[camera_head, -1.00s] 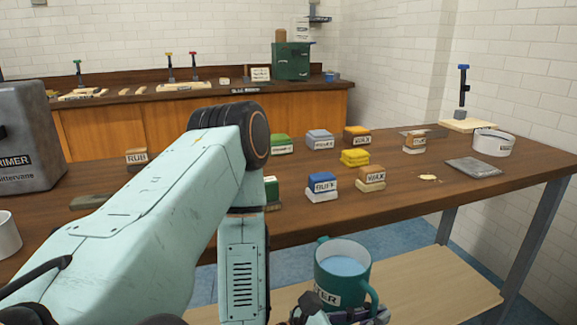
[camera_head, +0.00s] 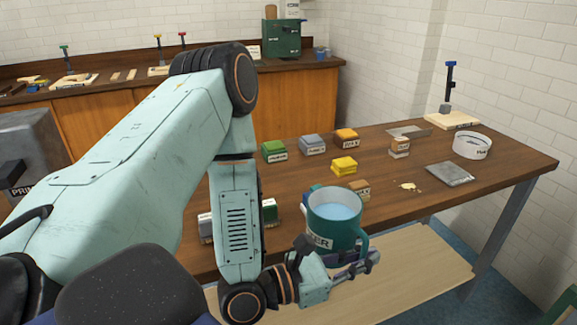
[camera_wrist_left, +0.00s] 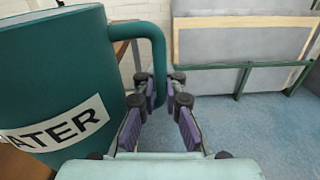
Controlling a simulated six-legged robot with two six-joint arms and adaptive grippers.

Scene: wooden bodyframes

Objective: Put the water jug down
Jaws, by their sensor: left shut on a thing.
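The water jug (camera_head: 333,229) is a teal mug-like vessel with a white label and pale blue water inside. It is upright, at the front edge of the wooden table (camera_head: 300,170) in the head view; I cannot tell whether its base is over the tabletop. My left gripper (camera_head: 362,264) is shut on the jug's handle (camera_head: 364,243), to the right of its body. In the left wrist view the jug (camera_wrist_left: 60,75) fills the left side, and its handle (camera_wrist_left: 158,60) runs down between the fingers (camera_wrist_left: 160,95). My right gripper is not in view.
Several labelled blocks stand on the table, including a yellow one (camera_head: 344,166) and a tan one (camera_head: 359,189) just behind the jug. A grey plate (camera_head: 450,174) and a white round container (camera_head: 472,146) are at the right. Bare tabletop lies right of the jug.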

